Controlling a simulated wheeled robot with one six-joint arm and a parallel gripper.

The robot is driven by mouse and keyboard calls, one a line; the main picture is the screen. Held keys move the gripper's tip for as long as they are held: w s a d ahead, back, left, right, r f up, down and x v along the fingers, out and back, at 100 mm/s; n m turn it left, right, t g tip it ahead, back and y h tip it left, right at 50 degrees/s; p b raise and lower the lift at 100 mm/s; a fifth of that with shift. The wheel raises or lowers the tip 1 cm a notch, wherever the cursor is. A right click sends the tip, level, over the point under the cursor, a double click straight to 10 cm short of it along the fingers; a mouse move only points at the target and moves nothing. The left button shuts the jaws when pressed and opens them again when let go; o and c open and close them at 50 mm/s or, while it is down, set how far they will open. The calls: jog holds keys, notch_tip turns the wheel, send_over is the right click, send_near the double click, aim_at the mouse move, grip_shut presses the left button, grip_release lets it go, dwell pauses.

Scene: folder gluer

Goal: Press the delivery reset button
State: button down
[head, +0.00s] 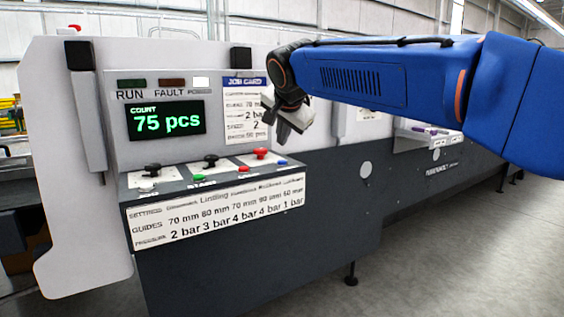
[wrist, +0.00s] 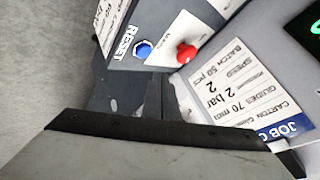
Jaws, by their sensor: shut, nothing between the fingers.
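The blue reset button (head: 282,163) sits at the right end of the machine's sloped control panel, in front of a red knob (head: 261,152). In the wrist view the blue button (wrist: 143,48) has the label RESET beside it, and the red knob (wrist: 186,52) is close by. My gripper (head: 279,125) is above the right end of the panel, in front of the job card, apart from the button. Its fingers (wrist: 157,100) are shut and empty. The fingertips show dark and narrow in the wrist view, just short of the button in the picture.
The panel also carries a green button (head: 199,178), black knobs (head: 211,160) and a white button (head: 146,187). A display (head: 166,121) reads 75 pcs. The job card (head: 240,110) is on the upright face behind. Open floor (head: 440,260) lies to the right.

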aim_at(283, 162)
jog(key=shift+f, duration=1.4)
jog(key=shift+f, duration=0.9)
dwell(2.1)
jog(key=shift+r, duration=0.9)
jog(key=shift+r, duration=0.15)
jog(key=shift+r, duration=2.35)
